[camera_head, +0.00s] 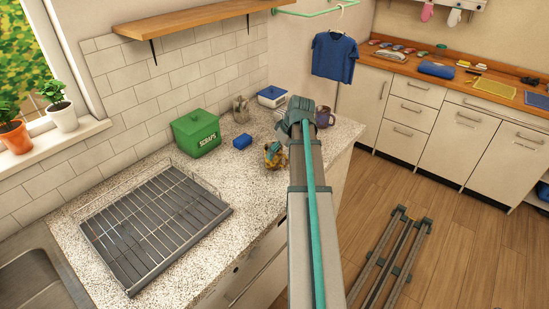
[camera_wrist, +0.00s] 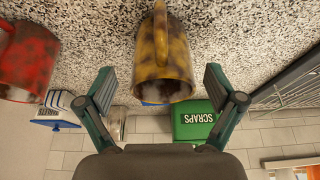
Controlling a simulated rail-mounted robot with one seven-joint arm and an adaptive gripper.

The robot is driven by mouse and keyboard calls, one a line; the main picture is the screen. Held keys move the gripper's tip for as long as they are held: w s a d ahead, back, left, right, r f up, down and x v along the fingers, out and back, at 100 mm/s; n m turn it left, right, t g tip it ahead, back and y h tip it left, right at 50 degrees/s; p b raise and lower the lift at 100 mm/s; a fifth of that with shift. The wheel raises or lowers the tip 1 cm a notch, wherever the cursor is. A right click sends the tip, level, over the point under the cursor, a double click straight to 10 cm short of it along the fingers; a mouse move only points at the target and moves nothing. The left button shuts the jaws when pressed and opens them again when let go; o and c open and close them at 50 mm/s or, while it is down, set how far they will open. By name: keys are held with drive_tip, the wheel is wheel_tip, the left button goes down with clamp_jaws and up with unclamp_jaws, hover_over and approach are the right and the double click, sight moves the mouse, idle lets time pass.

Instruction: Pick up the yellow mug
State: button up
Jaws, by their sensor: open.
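The yellow mug (camera_wrist: 165,62), mottled with brown, stands on the speckled counter in the upper middle of the wrist view, which looks upside down. Its handle points toward the top of that picture, and its rim faces down the picture. My gripper (camera_wrist: 159,82) is open, with one finger on each side of the mug and visible gaps between. In the head view the mug (camera_head: 272,156) is a small yellow patch left of my arm, partly covered. My gripper is mostly hidden there behind my arm.
A red mug (camera_wrist: 27,62) stands left in the wrist view.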

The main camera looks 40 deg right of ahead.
sight(275, 158)
drive_tip(key=shift+p+x, duration=1.15)
drive_tip(key=shift+x, duration=1.45)
drive_tip(key=shift+s+a, duration=0.1)
drive_tip(key=c, duration=1.3)
drive_tip(key=shift+c, duration=0.2)
